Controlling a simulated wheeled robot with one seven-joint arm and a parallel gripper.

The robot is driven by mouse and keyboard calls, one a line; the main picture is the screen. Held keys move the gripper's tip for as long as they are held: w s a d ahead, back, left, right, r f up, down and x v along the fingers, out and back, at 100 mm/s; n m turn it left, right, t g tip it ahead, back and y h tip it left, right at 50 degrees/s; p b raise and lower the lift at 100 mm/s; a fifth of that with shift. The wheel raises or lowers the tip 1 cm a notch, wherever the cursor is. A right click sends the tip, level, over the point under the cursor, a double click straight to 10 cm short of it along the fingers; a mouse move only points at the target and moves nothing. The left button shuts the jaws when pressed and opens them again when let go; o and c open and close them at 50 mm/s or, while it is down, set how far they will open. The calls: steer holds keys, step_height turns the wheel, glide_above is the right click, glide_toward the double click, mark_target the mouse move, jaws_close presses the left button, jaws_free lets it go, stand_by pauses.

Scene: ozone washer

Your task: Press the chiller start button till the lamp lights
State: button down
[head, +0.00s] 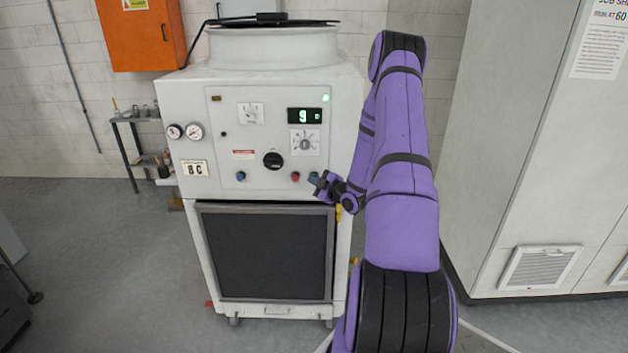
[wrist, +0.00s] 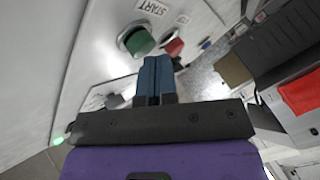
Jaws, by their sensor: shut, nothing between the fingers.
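The chiller (head: 182,150) is a white cabinet with a control panel on its upper front. Its green start button (wrist: 139,41) sits under a START label (wrist: 151,7) in the wrist view. My gripper (wrist: 156,60) is shut and empty, its blue fingertips just beside the green button in that view; I cannot tell if they touch it. In the head view my gripper (head: 317,181) is at the panel's lower right, partly covering the button. A small green lamp (head: 325,98) at the panel's top right glows bright; a green glow (wrist: 58,140) also shows in the wrist view.
A red button (head: 295,177) is just left of my gripper, with a black rotary knob (head: 273,160) and a blue button (head: 241,176) further left. A tall pale cabinet (head: 500,150) stands at right.

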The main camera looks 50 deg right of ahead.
stand_by(0.4)
steer(key=shift+s+a, duration=0.55)
steer(key=shift+a, duration=0.1)
steer(key=shift+s+a, duration=0.1)
steer(key=shift+s+a, duration=1.55)
steer(key=shift+a, duration=0.25)
